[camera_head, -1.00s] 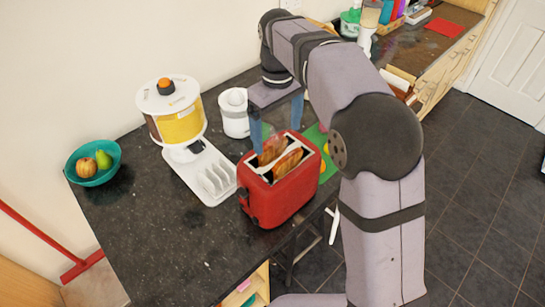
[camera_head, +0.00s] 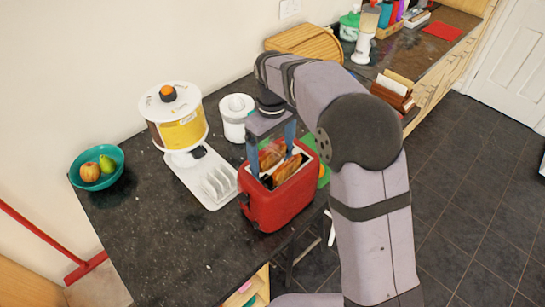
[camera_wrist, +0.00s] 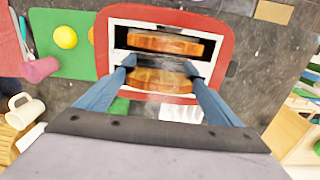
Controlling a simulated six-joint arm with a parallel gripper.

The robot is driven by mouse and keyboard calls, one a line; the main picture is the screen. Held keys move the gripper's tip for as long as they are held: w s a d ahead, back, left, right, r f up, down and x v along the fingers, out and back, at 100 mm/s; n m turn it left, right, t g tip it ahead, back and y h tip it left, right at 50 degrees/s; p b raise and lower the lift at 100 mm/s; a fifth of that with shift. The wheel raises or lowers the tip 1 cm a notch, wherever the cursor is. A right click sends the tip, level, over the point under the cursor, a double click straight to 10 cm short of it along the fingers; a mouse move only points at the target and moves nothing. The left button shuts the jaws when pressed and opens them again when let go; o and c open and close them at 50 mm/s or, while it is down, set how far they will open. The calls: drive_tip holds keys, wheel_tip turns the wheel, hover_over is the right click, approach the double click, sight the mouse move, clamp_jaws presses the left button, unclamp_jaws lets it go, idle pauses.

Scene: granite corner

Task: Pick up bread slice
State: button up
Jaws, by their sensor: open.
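Two browned bread slices stand in the slots of the red toaster (camera_head: 272,208) on the dark counter. In the head view one bread slice (camera_head: 287,170) is in the nearer slot and the other (camera_head: 270,156) is in the farther slot. In the wrist view the slices (camera_wrist: 165,43) (camera_wrist: 160,80) lie one above the other in the toaster (camera_wrist: 222,40). My gripper (camera_head: 271,168) is open and points down over the toaster. In the wrist view its blue fingertips (camera_wrist: 160,64) are on either side of the lower slice; I cannot tell whether they touch it.
A white dispenser (camera_head: 176,118) with a rack base stands left of the toaster. A white canister (camera_head: 236,118) is behind it. A green board (camera_wrist: 75,42) lies beside the toaster. A teal fruit bowl (camera_head: 98,176) is far left, with bare counter in front.

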drive_tip(key=shift+f, duration=0.8)
drive_tip(key=c, duration=0.8)
drive_tip(key=shift+o, duration=0.2)
drive_tip(key=shift+r, duration=0.15)
wheel_tip(320, 180, up, 10)
drive_tip(key=shift+f+b, duration=0.15)
drive_tip(key=shift+b, duration=1.05)
drive_tip(key=w+a+f+n+p, duration=0.2)
drive_tip(key=a+f+n+p, duration=0.2)
drive_tip(key=a+n, duration=0.3)
drive_tip(key=w+a+f+n+p, duration=0.2)
drive_tip(key=a+f+n+p, duration=0.3)
drive_tip(key=n, duration=0.6)
drive_tip(key=a+p, duration=0.2)
drive_tip(key=a, duration=0.1)
drive_tip(key=shift+w+a+f, duration=0.15)
drive_tip(key=shift+w+f, duration=0.05)
drive_tip(key=shift+f, duration=0.1)
